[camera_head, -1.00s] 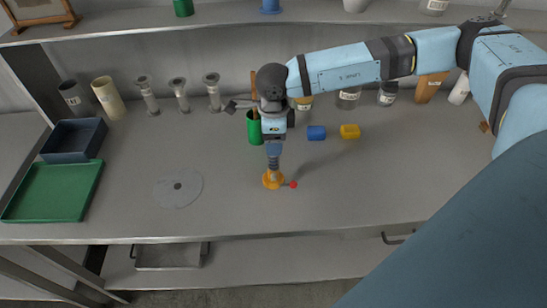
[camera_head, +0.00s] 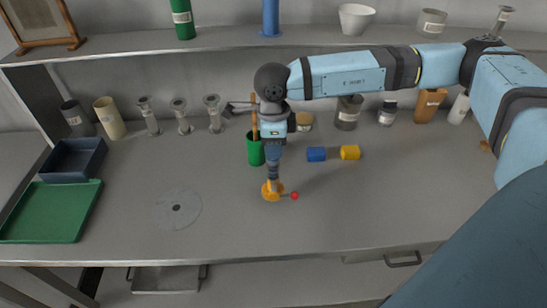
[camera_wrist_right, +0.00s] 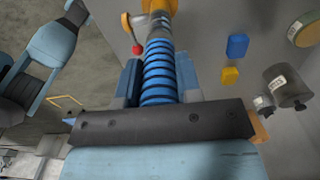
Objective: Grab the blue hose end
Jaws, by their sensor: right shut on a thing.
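My right gripper (camera_head: 273,168) points down above the middle of the bench. In the right wrist view its fingers (camera_wrist_right: 158,70) lie on both sides of the blue ribbed hose end (camera_wrist_right: 158,88) and are shut on it. Beyond the hose end is an orange fitting (camera_head: 272,190) with a red ball (camera_head: 294,196) on a short stem beside it. I cannot tell whether the fitting touches the bench. My left gripper is not in view.
A green cup (camera_head: 255,149) with a stick stands close behind the gripper. Blue (camera_head: 316,154) and yellow (camera_head: 350,152) blocks lie to its right. A grey disc (camera_head: 178,208), a green tray (camera_head: 50,212) and a dark bin (camera_head: 73,160) are left. The front right bench is clear.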

